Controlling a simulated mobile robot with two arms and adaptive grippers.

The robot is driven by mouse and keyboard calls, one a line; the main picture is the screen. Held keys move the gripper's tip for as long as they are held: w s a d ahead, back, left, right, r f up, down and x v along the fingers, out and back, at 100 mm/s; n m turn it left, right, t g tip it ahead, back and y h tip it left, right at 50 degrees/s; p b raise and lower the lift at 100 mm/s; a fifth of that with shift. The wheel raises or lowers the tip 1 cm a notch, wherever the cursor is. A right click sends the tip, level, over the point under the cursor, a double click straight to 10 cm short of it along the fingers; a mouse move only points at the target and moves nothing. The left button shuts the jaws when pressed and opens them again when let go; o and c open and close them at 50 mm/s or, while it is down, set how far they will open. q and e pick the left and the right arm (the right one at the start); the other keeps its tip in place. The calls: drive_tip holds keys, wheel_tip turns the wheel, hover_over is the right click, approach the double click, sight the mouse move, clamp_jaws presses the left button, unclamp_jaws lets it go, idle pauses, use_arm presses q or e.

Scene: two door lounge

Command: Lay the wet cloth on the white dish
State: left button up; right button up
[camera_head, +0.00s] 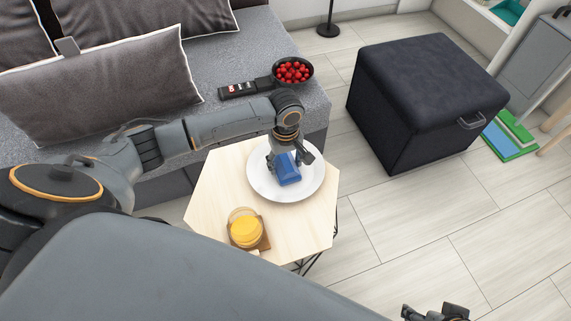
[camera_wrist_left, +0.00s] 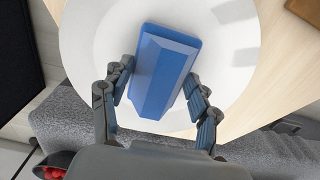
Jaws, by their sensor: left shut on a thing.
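The wet cloth (camera_head: 288,172) looks like a blue folded block. It is over the white dish (camera_head: 308,188), inside its rim; whether it touches the dish I cannot tell. My left gripper (camera_head: 287,160) reaches down from above and is shut on the cloth. In the left wrist view the cloth (camera_wrist_left: 165,70) lies between the two fingers of the left gripper (camera_wrist_left: 160,85), with the white dish (camera_wrist_left: 85,40) behind it. My right gripper (camera_head: 435,313) shows only in part at the bottom edge, empty as far as I see, its fingers unclear.
The dish stands on a light wooden hexagonal table (camera_head: 220,190). A yellow glass or candle (camera_head: 245,230) on a brown coaster stands near its front. A dark ottoman (camera_head: 420,95) stands right.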

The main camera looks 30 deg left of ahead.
sight(285, 161)
use_arm(q)
drive_tip(key=shift+f, duration=0.2)
use_arm(e)
drive_tip(key=shift+r, duration=0.1)
use_arm(q)
drive_tip(key=o, duration=1)
drive_tip(key=shift+f, duration=0.1)
wheel_tip(285, 161, up, 3)
drive_tip(key=shift+f+p, duration=0.1)
drive_tip(key=shift+p, duration=0.5)
wheel_tip(285, 161, up, 8)
drive_tip(key=shift+r+p, duration=0.25)
drive_tip(key=shift+p, duration=1)
drive_tip(key=shift+r, duration=0.5)
use_arm(e)
drive_tip(key=s+x, duration=0.1)
drive_tip(key=x, duration=0.9)
drive_tip(key=shift+s+a+f+g, duration=0.15)
drive_tip(key=shift+s+f+g, duration=0.2)
drive_tip(key=shift+f, duration=0.35)
